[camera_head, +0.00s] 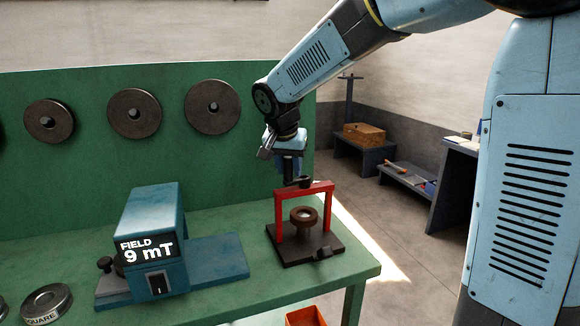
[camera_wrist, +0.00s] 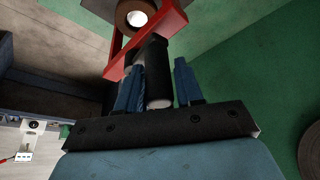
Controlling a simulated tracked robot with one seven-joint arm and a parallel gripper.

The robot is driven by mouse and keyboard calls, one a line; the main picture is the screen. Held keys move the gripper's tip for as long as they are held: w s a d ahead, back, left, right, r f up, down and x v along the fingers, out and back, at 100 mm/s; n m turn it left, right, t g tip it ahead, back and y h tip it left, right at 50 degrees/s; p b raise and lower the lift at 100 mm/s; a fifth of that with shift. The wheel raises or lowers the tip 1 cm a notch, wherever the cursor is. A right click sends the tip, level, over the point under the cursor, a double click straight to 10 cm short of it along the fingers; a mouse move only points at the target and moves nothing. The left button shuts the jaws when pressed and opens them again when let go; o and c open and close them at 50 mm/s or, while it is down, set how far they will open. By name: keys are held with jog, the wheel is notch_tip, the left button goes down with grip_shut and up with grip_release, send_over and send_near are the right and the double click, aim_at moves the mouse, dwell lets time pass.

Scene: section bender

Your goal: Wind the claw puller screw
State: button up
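The claw puller is a red frame (camera_head: 328,200) standing upright on a dark base plate (camera_head: 290,250) at the right end of the green bench. A brown round part (camera_head: 303,216) sits inside the frame, and a dark crank piece (camera_head: 303,182) is at its top. My gripper (camera_head: 289,178) points down just above the frame's top, slightly left of its middle. In the wrist view my two blue fingers (camera_wrist: 158,76) stand apart, either side of a dark cylinder (camera_wrist: 155,60) with a pale end. Whether they touch it is unclear. The red frame (camera_wrist: 172,22) shows beyond.
A blue meter (camera_head: 152,235) reading "FIELD 9 mT" stands left of the puller. Round weights (camera_head: 212,107) hang on the green back panel. A disc marked "SQUARE" (camera_head: 47,303) lies at the front left. An orange bin (camera_head: 306,317) is below the bench edge.

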jog(key=shift+d, duration=0.1)
grip_shut()
jog(key=shift+n, duration=0.3)
jog(key=n, duration=0.1)
jog(key=s+n+y, duration=0.1)
jog(key=n, duration=0.1)
jog(key=shift+s+d+y, duration=0.15)
jog(key=shift+d+y, duration=0.15)
jog(key=shift+d, duration=0.05)
jog(key=n, duration=0.1)
jog(key=s+n+y, duration=0.1)
jog(key=n, duration=0.1)
jog(key=shift+d, duration=0.4)
jog(key=shift+s+d+n+g+y, duration=0.1)
jog(key=shift+d+n+g+y, duration=0.35)
jog(key=shift+n, duration=1.2)
jog(key=shift+s+d+n+g+y, duration=0.1)
jog(key=shift+d+n+g+y, duration=0.4)
jog(key=shift+n, duration=1.2)
jog(key=shift+s+d+n+g+y, duration=0.15)
jog(key=shift+d+n+y, duration=0.55)
jog(key=shift+n, duration=0.95)
jog(key=shift+w+d+r, duration=0.1)
jog(key=shift+d, duration=0.15)
